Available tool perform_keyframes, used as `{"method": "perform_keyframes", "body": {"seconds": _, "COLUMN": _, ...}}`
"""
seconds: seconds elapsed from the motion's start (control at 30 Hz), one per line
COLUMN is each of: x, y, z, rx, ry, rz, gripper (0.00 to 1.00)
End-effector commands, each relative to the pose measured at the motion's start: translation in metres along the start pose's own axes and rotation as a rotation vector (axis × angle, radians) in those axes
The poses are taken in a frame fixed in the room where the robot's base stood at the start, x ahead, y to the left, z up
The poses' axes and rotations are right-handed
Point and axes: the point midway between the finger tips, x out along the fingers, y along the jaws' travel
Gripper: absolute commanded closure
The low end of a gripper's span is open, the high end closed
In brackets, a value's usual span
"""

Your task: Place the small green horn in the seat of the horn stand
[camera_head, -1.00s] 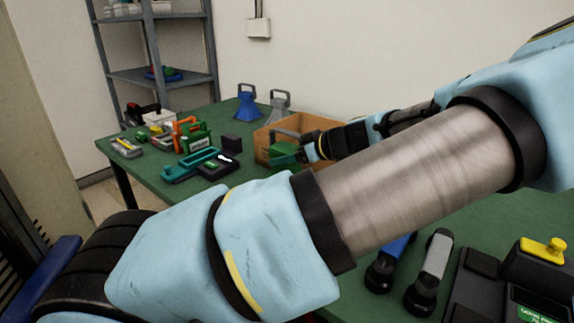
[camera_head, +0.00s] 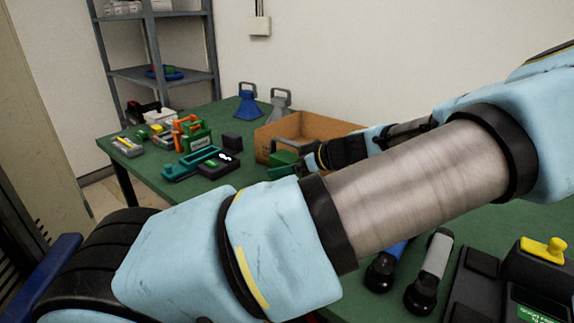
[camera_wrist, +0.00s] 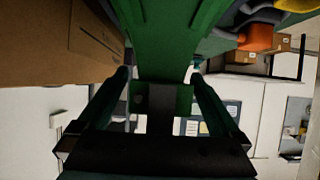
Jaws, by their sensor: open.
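A green piece (camera_head: 284,158), likely the small green horn, shows at the near left side of the cardboard box, partly covered by my gripper. My gripper (camera_head: 287,170) is low beside it, its dark teal fingers small and partly hidden behind my wrist. In the wrist view my gripper's two fingers (camera_wrist: 160,74) stand apart, open. A broad green shape (camera_wrist: 172,30) fills the upper middle beyond and between them; I cannot tell whether it is the horn. I cannot make out the horn stand for certain.
The open cardboard box (camera_head: 325,128) stands beside my gripper. A blue horn (camera_head: 247,105) and a grey horn (camera_head: 280,104) stand behind it. A teal handset (camera_head: 190,165) lies left on the green table. Blue and grey handles (camera_head: 432,270) lie at front right.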

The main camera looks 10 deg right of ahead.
Motion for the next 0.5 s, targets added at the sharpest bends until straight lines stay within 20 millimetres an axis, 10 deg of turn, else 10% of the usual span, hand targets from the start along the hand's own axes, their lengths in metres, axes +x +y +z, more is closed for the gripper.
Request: {"method": "perform_keyframes", "body": {"seconds": 0.5, "x": -0.075, "y": 0.001, "z": 0.000, "rx": 0.000, "ry": -0.002, "rz": 0.006, "gripper": 0.00}}
